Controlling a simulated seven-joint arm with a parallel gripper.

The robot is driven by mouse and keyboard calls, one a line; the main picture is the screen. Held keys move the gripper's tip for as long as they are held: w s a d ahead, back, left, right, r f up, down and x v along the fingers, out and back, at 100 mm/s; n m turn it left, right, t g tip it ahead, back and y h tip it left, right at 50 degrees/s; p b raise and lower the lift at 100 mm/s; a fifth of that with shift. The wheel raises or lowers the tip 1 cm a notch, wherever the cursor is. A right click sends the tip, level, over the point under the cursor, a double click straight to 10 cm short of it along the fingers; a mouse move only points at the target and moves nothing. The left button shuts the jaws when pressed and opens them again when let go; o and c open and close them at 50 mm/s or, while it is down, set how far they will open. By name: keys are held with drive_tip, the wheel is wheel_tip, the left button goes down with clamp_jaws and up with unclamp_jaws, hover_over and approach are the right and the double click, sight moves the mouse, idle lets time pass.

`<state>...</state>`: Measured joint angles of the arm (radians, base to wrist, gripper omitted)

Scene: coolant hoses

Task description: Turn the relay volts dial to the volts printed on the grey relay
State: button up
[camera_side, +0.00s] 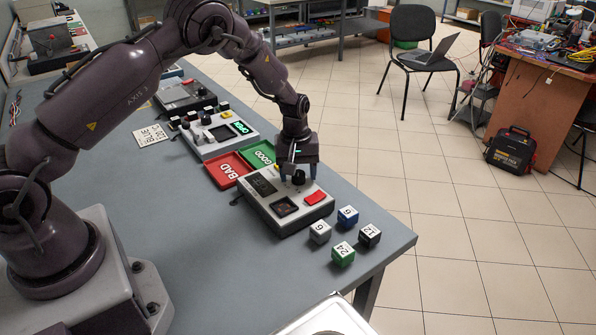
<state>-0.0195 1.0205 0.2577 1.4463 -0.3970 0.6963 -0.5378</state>
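The grey relay (320,232) is a small pale cube on the table just in front of a light grey test box (289,222). Its top carries a dark printed figure, too small to read surely; it looks like a 6. A black dial knob (298,177) stands on the back right of the box's top. My gripper (295,172) points down right at this knob. Whether its fingers touch or clasp the knob is hidden by the angle. The dial's scale and pointer are not readable.
Blue (347,218), black (370,237) and green (343,255) numbered cubes lie near the table's (226,285) right edge. The box has a red button (315,197). Red BAD (217,177) and green GOOD (250,164) trays lie behind it, then another panel (203,150).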

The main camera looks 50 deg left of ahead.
wheel_tip(320, 180, up, 13)
drive_tip(key=shift+s+a, duration=0.15)
drive_tip(key=shift+s, duration=0.1)
idle(0.3)
drive_tip(key=s+d+r+m+t, duration=0.1)
drive_tip(key=s+d+r+m, duration=0.2)
drive_tip(key=s+r, duration=0.3)
drive_tip(key=s+d+r+m+t, duration=0.2)
drive_tip(key=s+d+r+m, duration=0.1)
drive_tip(key=s, duration=0.9)
drive_tip(key=s+d+r+m+t, duration=0.2)
drive_tip(key=s+r+m, duration=0.3)
drive_tip(key=s+r, duration=0.3)
drive_tip(key=shift+s+d+r, duration=0.3)
drive_tip(key=shift+s+d, duration=0.2)
drive_tip(key=shift+s, duration=0.35)
